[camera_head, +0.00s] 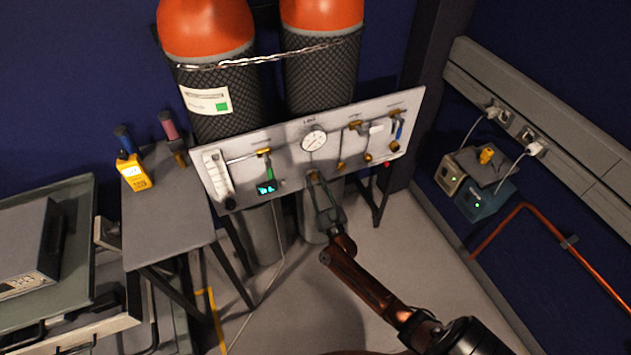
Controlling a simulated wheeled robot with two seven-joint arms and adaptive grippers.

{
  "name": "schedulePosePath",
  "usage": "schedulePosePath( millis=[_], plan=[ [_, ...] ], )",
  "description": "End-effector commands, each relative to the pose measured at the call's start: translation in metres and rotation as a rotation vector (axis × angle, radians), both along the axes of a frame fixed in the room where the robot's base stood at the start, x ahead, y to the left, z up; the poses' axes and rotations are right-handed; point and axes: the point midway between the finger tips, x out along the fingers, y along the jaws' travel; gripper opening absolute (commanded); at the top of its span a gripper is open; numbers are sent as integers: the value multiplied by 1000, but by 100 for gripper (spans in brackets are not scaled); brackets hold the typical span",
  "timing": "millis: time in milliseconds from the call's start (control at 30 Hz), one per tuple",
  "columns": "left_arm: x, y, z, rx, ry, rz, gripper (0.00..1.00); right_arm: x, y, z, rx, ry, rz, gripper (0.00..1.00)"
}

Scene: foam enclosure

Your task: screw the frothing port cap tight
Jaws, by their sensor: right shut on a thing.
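A pale upright panel (290,150) carries gauges, valves and brass fittings in front of two gas cylinders. My right gripper (316,183) reaches up to the panel's lower edge, below the round gauge (314,141). It is shut on a small brass-coloured piece there, which looks like the frothing port cap (313,175). The fingers hide most of the cap, so I cannot tell how it sits on its port. Other brass fittings (341,165) show along the panel to the right. My left gripper is not in view.
The orange-topped cylinders (207,35) stand behind the panel, with a chain across them. A grey side table (165,225) with a yellow handheld meter (133,173) is at the left. A cable hangs from the panel to the floor. The floor (410,250) at the right is clear.

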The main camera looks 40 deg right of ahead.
Motion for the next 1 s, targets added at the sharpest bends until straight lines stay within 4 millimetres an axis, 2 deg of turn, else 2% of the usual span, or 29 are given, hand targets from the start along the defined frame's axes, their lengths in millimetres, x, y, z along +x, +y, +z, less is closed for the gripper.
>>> schedulePosePath(
  millis=[133, 200, 600, 1000],
  plan=[
    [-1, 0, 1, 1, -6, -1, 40, 0, 1, 0, 43, -8, 0, 0],
    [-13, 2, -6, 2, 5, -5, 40, 0, 2, 0, 75, -16, -1, 0],
    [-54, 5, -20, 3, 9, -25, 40, 0, 4, 1, 340, -80, 0, 0],
    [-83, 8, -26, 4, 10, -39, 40, 1, 5, 0, 502, -117, 0, 0]
  ],
)
